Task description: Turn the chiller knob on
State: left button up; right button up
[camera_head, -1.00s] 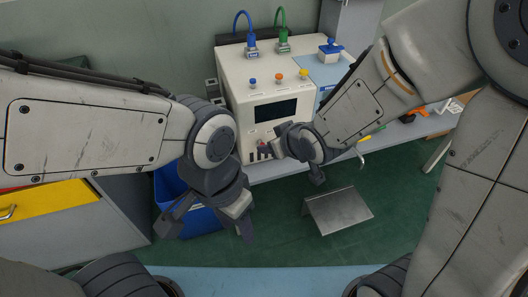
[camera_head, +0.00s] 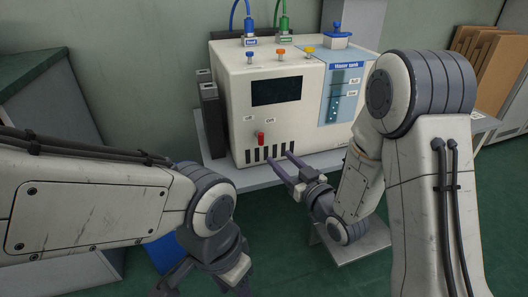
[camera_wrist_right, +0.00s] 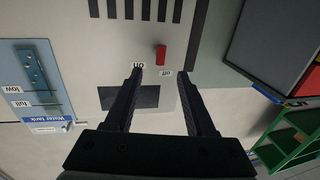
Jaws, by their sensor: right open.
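The chiller (camera_head: 233,115) is a cream box with a dark screen on a grey bench. Its red knob (camera_head: 261,138) is low on the front, below the "off" label at left and the "on" label at right. In the right wrist view the knob (camera_wrist_right: 160,55) appears upside down, with its bar upright in the picture. My right gripper (camera_head: 281,158) is open and empty, below and right of the knob. In the wrist view the knob lies beyond and between the fingertips (camera_wrist_right: 159,73), apart from them. My left gripper (camera_head: 205,284) hangs at the bottom edge, fingertips cut off.
Blue and green hoses plug into the chiller top, with coloured buttons in front of them. A water tank panel (camera_head: 342,95) is at its right. Dark vent slots lie below the knob. A metal stand (camera_head: 352,247) is below my right arm, and cardboard (camera_head: 483,62) stands far right.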

aim_at(263, 141)
jog(key=b+x, duration=0.1)
jog(key=x, duration=0.9)
jog(key=shift+b, duration=0.35)
grip_shut()
